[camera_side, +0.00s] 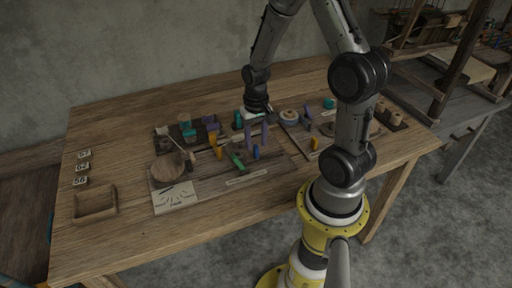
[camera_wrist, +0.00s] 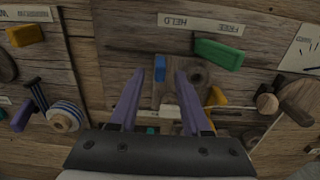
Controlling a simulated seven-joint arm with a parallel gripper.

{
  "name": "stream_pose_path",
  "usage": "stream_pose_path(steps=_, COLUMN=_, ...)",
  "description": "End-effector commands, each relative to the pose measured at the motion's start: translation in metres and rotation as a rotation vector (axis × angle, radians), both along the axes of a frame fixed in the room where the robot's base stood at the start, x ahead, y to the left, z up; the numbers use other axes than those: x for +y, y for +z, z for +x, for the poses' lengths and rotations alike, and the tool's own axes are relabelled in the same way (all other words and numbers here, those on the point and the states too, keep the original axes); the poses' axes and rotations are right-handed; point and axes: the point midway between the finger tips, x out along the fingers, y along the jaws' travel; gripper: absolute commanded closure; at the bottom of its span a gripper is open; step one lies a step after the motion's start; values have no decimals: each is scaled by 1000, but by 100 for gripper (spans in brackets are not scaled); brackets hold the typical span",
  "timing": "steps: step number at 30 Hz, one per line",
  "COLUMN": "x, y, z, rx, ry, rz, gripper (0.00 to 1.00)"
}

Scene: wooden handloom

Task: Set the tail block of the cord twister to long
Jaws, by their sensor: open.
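The cord twister's board (camera_side: 275,178) lies on the table in the side view, with a round wooden disc (camera_side: 167,167) at its left. I cannot tell which part is the tail block, and no "long" mark is readable. In the wrist view a green lever (camera_wrist: 218,54) lies beside a strip (camera_wrist: 200,23) reading HELD and FREE, nearer FREE. A small blue peg (camera_wrist: 160,68) shows between the fingertips. My gripper (camera_wrist: 160,75) is open, its two purple fingers apart, with nothing visibly held. In the side view my gripper (camera_side: 257,138) points down over the board's right part.
A yellow block (camera_wrist: 25,35) and a blue-and-white spool (camera_wrist: 65,115) are at the wrist view's left. An orange part (camera_wrist: 215,97) is near the right finger. A wooden tray (camera_side: 95,203) and number tags (camera_side: 82,167) are at the table's left. The front table edge is clear.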

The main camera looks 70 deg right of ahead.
Motion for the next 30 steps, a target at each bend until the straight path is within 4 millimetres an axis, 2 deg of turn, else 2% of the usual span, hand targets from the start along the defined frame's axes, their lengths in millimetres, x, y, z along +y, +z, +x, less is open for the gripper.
stream_pose_path(steps=3, x=0, y=-17, z=-1, rx=4, ry=0, rz=2, gripper=52)
stream_pose_path(steps=7, x=0, y=-27, z=0, rx=1, ry=0, rz=1, gripper=52)
stream_pose_path(steps=17, x=0, y=-30, z=0, rx=-1, ry=0, rz=-1, gripper=52)
stream_pose_path(steps=18, x=0, y=-30, z=0, rx=-1, ry=0, rz=-1, gripper=54)
stream_pose_path(steps=26, x=0, y=-30, z=0, rx=-1, ry=0, rz=-1, gripper=100)
stream_pose_path(steps=30, x=0, y=-30, z=0, rx=-1, ry=0, rz=-1, gripper=100)
